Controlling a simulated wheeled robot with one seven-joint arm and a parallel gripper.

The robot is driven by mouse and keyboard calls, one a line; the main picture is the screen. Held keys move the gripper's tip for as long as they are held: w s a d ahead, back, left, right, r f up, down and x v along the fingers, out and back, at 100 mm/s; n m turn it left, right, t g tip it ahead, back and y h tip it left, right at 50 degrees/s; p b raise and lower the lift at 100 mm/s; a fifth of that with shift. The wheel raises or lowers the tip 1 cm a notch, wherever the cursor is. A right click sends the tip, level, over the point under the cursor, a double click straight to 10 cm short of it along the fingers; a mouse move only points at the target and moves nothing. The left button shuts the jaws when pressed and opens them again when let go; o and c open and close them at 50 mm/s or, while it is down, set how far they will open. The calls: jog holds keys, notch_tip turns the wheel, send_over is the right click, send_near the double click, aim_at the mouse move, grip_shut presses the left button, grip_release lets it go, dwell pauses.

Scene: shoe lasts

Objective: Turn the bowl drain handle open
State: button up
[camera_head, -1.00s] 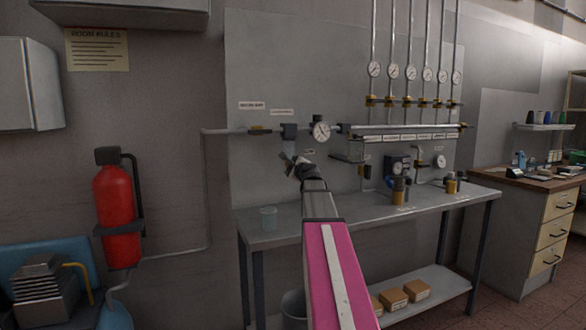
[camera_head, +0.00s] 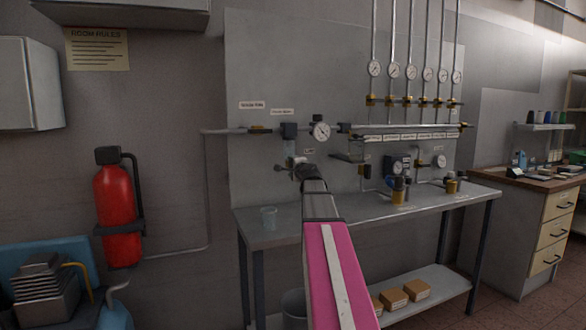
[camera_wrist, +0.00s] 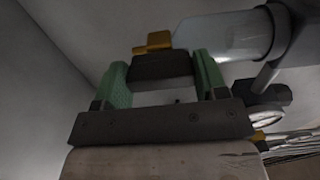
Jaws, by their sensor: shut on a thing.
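The clear filter bowl (camera_head: 290,147) hangs under a dark block on the wall pipe, left of a round gauge. In the wrist view the bowl (camera_wrist: 225,38) is at the upper right, lying sideways in the picture. The drain handle (camera_wrist: 160,70) is a dark bar in front of a small brass-yellow fitting (camera_wrist: 152,43) at the bowl's end. My gripper (camera_wrist: 162,80) has its green fingers on both sides of the dark bar, shut on it. In the head view my gripper (camera_head: 286,169) is just below the bowl; the handle is too small to tell there.
A pressure gauge (camera_head: 320,131) is right of the bowl. A red extinguisher (camera_head: 118,210) hangs at the left.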

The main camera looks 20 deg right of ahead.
dwell(0.3)
jog(key=o, duration=0.9)
jog(key=shift+o, duration=0.2)
jog(key=shift+s, duration=0.1)
jog(key=s, duration=1)
jog(key=shift+s+d, duration=0.15)
jog(key=shift+s, duration=0.2)
